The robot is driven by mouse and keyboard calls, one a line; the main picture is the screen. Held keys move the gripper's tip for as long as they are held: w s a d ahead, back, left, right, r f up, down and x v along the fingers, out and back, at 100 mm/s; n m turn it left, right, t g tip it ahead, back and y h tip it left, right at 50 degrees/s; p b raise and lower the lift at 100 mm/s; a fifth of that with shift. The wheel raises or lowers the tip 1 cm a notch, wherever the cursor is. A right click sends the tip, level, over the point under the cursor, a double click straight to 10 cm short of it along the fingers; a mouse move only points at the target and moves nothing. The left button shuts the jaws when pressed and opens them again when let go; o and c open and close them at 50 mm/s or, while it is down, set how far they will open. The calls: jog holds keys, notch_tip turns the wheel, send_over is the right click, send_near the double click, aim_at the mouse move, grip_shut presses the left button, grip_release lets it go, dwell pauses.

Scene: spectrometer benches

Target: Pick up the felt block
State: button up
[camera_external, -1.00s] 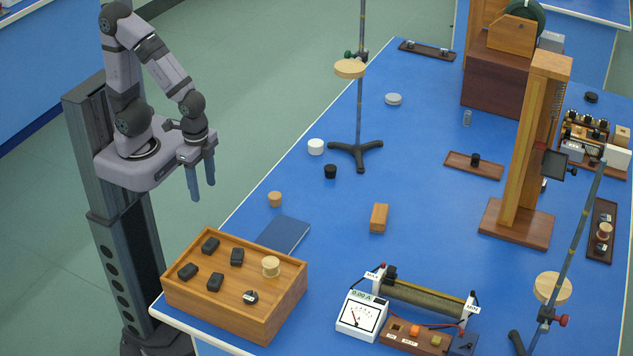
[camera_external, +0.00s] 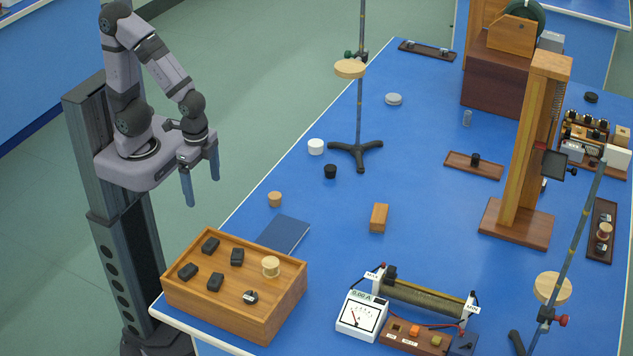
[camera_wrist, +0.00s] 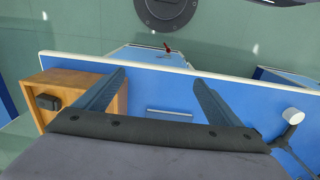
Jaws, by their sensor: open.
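My gripper (camera_external: 201,190) is open and empty, pointing down left of the blue table's edge, above and behind the wooden box. Its two fingers also show apart in the wrist view (camera_wrist: 160,80), with nothing between them. I cannot tell for sure which thing is the felt block. A small brown block (camera_external: 379,218) lies on the middle of the table, well right of my gripper. Several dark blocks, such as this one (camera_external: 237,256), lie on top of the wooden box (camera_external: 220,307), below my gripper in the picture.
A dark blue book (camera_external: 285,234) lies beside the box. A cork-like cylinder (camera_external: 275,199), a white cap (camera_external: 316,147) and a black stopper (camera_external: 330,171) stand nearby. A rod stand (camera_external: 359,110), a tall wooden column (camera_external: 530,150) and a meter (camera_external: 362,314) are obstacles. The table's left-middle has bare room.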

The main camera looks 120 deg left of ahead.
aim_at(380, 213)
jog(key=w+a+f+t, duration=0.2)
jog(key=w+a, duration=0.1)
jog(key=w, duration=0.5)
jog(key=w+a+f+n+t+y+b, duration=0.1)
jog(key=w+a+f+t, duration=0.1)
jog(key=w, duration=0.6)
jog(key=w+a+f+t+b, duration=0.1)
jog(key=w+a+f+t, duration=0.1)
jog(key=w+a, duration=0.3)
jog(key=shift+w+f+n, duration=0.15)
jog(key=shift+w+n, duration=0.15)
jog(key=shift+w, duration=1.3)
jog(key=w+a+f+t, duration=0.1)
jog(key=w+a+t, duration=0.1)
jog(key=w+a, duration=0.1)
jog(key=w+a+f+t+y+b, duration=0.1)
jog(key=w+a+t, duration=0.1)
jog(key=w+a, duration=0.2)
jog(key=w+a+f+n+t+y, duration=0.1)
jog(key=w+a+f+t, duration=0.1)
jog(key=w+a, duration=0.2)
jog(key=shift+w+t+b, duration=0.3)
jog(key=shift+w+b, duration=0.05)
jog(key=shift+w, duration=0.2)
jog(key=shift+w+a+t, duration=0.2)
jog(key=shift+a+t, duration=0.1)
jog(key=shift+p+x, duration=0.3)
jog(key=shift+x, duration=0.75)
